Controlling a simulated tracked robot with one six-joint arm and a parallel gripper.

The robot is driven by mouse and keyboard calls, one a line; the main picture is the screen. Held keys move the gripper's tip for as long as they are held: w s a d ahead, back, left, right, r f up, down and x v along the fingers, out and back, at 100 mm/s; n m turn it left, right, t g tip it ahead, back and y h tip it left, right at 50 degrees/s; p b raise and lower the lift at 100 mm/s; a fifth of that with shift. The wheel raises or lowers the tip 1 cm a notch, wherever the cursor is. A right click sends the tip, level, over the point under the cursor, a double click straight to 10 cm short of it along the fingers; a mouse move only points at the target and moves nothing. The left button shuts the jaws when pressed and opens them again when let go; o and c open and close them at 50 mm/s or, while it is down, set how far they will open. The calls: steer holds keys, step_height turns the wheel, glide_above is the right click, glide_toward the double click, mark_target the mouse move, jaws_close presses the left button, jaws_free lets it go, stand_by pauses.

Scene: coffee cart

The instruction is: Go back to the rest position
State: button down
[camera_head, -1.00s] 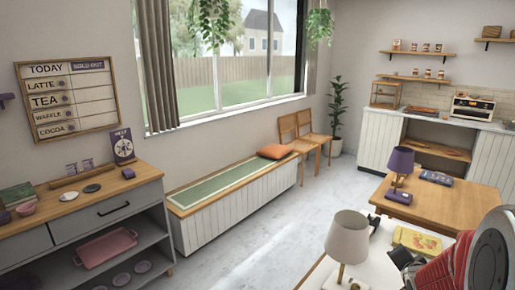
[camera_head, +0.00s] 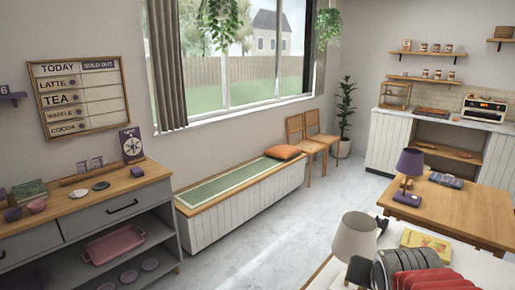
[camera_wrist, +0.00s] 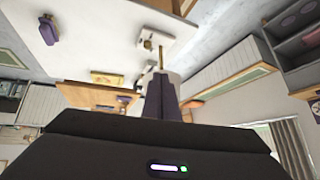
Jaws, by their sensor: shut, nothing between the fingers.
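My gripper (camera_wrist: 161,78) shows in the wrist view as two dark fingers shut together, with nothing between them. The view there is tilted, and a pale lamp and its brass stem (camera_wrist: 161,56) show just beyond the fingertips. I cannot tell how far apart they are. In the head view, part of my arm, red and grey, folds low at the bottom right; the gripper itself does not show there.
A table lamp with a cream shade (camera_head: 355,237) stands close to my arm on a white table (camera_head: 326,272). A yellow book (camera_head: 426,244) lies behind the arm. A wooden table (camera_head: 460,213) holds a purple lamp (camera_head: 410,164). The floor (camera_head: 290,230) at the middle is clear.

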steer(key=s+a+n+g+y, duration=0.2)
steer(key=s+a+n, duration=0.3)
steer(key=s+a, duration=0.4)
steer(key=s, duration=0.4)
steer(key=shift+a+r, duration=0.2)
steer(key=shift+r, duration=0.2)
steer(key=shift+s, duration=0.1)
steer(key=shift+a, duration=0.1)
